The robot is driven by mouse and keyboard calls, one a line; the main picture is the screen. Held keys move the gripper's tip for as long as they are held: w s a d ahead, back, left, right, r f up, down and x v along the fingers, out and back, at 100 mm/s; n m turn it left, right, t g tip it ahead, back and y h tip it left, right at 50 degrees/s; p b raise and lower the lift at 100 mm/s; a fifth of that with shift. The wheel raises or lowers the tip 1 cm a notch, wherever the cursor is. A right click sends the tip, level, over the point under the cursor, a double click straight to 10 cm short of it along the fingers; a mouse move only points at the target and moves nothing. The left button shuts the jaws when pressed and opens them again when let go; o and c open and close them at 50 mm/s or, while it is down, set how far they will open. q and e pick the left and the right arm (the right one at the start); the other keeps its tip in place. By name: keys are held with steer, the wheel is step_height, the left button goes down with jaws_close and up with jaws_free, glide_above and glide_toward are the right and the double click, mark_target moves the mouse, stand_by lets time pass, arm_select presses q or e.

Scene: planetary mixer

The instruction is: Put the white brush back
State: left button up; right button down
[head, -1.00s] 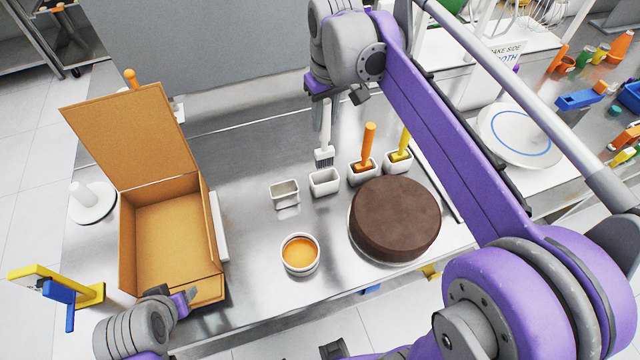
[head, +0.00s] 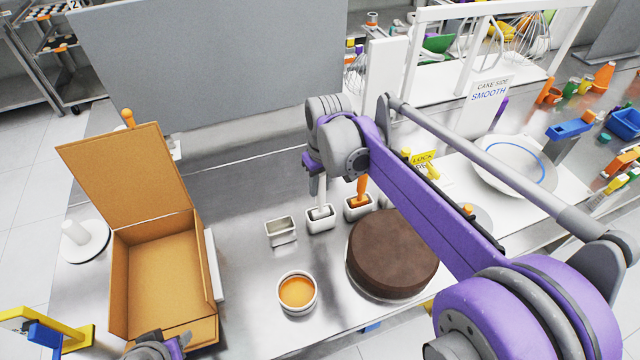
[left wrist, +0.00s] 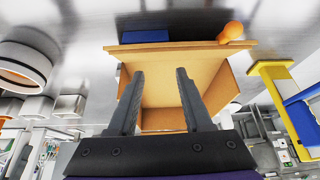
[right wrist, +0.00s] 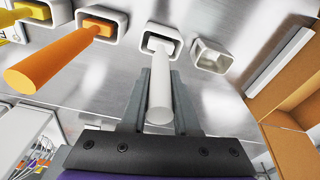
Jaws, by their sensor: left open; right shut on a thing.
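The white brush (head: 322,190) stands with its bristle end down in a small white pot (head: 320,225). My right gripper (head: 317,172) is shut on its handle from above. In the right wrist view the white handle (right wrist: 160,95) sits between the fingers, and its lower end is inside the pot (right wrist: 178,42). The bristles are hidden by the pot walls. My left gripper (left wrist: 160,74) is open and empty, in front of the cardboard box; in the head view only part of it shows at the bottom edge.
An empty pot (head: 281,232) stands left of the brush's pot, and an orange brush (head: 361,188) in its pot stands right. A chocolate cake (head: 392,255), a bowl of orange glaze (head: 297,291) and an open cardboard box (head: 165,285) are near. My right arm covers the area farther right.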

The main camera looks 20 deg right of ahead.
steer(key=shift+f, duration=0.15)
steer(key=c, duration=0.7)
jaws_free()
steer(key=shift+o, duration=0.2)
steer(key=r, duration=0.4)
steer(key=s+r, duration=0.1)
steer(key=r, duration=0.7)
steer(key=shift+s+d+p, duration=0.1)
steer(key=shift+s+p, duration=0.1)
steer(key=shift+p, duration=0.2)
steer(key=s+a+f+t, duration=0.2)
steer(key=s+f, duration=0.6)
steer(key=s+a+f+m+t, duration=0.1)
steer(key=s+a+f+t, duration=0.1)
steer(key=s+f, duration=0.7)
steer(key=shift+s+m, duration=0.2)
steer(key=shift+m, duration=0.1)
